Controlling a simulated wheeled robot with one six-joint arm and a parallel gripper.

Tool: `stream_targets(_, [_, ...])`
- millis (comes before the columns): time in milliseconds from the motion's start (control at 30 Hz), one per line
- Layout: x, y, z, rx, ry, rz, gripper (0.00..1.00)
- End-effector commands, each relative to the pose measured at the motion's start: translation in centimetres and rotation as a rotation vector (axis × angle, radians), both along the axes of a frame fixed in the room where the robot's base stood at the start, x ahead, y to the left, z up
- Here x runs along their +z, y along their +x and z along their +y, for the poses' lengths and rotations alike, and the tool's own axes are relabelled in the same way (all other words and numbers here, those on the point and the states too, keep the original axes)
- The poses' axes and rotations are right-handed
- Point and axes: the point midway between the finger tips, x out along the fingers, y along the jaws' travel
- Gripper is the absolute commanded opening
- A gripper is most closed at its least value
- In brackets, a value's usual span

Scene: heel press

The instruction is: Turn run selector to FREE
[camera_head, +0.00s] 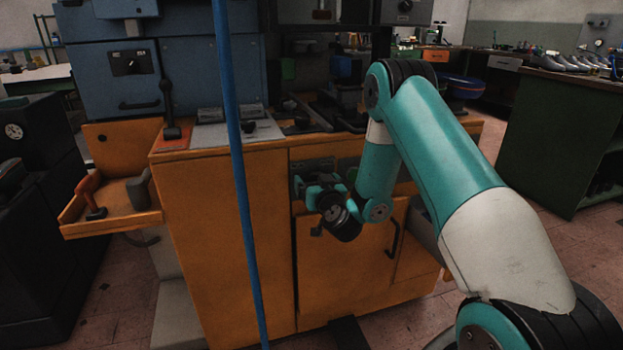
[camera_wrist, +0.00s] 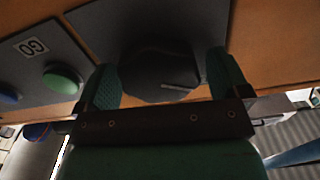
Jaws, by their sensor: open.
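A dark round knob (camera_wrist: 158,72) with a pale pointer line on its face sits on a dark grey plate (camera_wrist: 128,22) in the wrist view. I take it for the run selector, but no FREE label is readable. My gripper (camera_wrist: 163,66) is open, with one teal finger on each side of the knob. Whether the fingers touch it I cannot tell. In the head view my gripper (camera_head: 311,190) is at the front of the orange cabinet (camera_head: 222,235), by a small grey panel (camera_head: 313,166). The knob is hidden there by my gripper and wrist.
A green button (camera_wrist: 63,78) beside a GO label (camera_wrist: 33,48) and a blue button (camera_wrist: 9,96) are left of the knob. A blue pole (camera_head: 240,165) stands before the cabinet. An orange tray (camera_head: 118,200) juts out left. A door handle (camera_head: 394,238) is below my arm.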

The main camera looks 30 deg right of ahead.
Motion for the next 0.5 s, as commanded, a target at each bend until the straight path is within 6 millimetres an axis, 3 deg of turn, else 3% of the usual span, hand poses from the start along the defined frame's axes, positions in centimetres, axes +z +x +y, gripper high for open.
stream_targets(200, [-0.05,0.01,0.02,0.000,0.000,0.000,0.92])
stream_targets(400, [-0.04,0.03,0.10,0.002,0.000,0.000,0.46])
stream_targets(500, [-0.04,0.03,0.10,0.002,0.000,0.000,0.45])
